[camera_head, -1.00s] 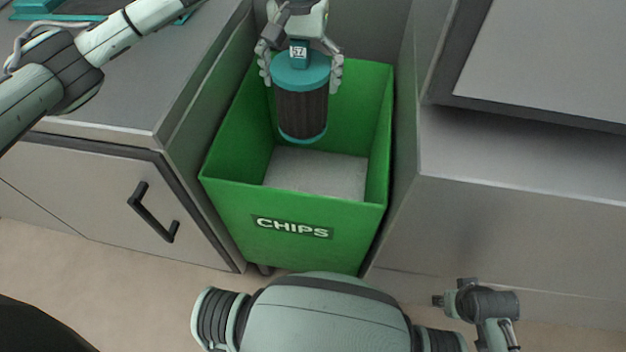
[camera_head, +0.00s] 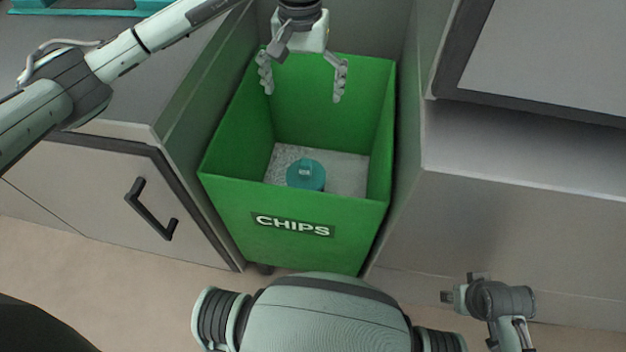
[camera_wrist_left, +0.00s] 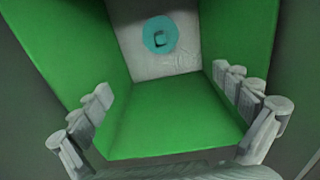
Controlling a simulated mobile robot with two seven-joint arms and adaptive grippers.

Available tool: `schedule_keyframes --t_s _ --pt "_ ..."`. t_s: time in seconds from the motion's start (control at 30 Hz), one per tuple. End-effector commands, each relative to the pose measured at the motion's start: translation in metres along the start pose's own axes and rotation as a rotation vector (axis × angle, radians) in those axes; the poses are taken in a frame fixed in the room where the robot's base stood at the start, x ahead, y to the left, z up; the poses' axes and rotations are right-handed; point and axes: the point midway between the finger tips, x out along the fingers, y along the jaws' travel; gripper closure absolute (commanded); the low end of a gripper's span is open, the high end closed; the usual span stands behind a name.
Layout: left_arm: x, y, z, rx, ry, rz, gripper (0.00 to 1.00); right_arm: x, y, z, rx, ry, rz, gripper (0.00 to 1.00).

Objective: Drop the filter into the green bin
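The filter (camera_head: 306,175) is inside the green bin (camera_head: 228,205), low down near its floor. Its round teal top with a small tab faces up; the bin's front wall hides its dark body in the head view. The teal top also shows in the left wrist view (camera_wrist_left: 160,35), over the pale bin floor. My left gripper (camera_head: 303,92) is above the back part of the bin, fingers spread wide and empty, apart from the filter. Its open fingers also show in the left wrist view (camera_wrist_left: 168,112).
A grey cabinet (camera_head: 95,175) with a black handle stands left of the bin, with a teal tray (camera_head: 90,8) on its top. A grey unit (camera_head: 520,200) stands close on the right. The bin's front carries a CHIPS label (camera_head: 292,226).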

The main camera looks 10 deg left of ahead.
Motion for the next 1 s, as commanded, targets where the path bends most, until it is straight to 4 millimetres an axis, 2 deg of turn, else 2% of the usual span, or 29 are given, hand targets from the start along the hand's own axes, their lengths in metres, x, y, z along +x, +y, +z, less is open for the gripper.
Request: schedule_keyframes --t_s 0.13,0.27,0.7,0.83,1.0 --pt "0.0 0.0 0.0 0.0 -0.002 -0.001 0.0 0.001 -0.001 0.0 -0.001 0.001 -0.001 0.6" --pt "-0.012 -0.001 -0.001 -0.001 0.002 -0.001 0.0 0.001 -0.001 0.0 -0.001 0.001 -0.001 0.6" --pt "-0.099 0.0 -0.001 0.0 0.003 -0.001 0.0 0.001 -0.001 0.0 -0.001 0.001 -0.001 0.6" --pt "-0.113 0.0 -0.001 -0.001 0.002 -0.001 0.0 0.001 -0.001 0.0 -0.001 0.001 -0.001 0.6" --pt "-0.12 0.0 0.0 0.0 -0.001 -0.001 0.0 0.001 -0.001 0.0 0.0 0.001 -0.001 0.6"
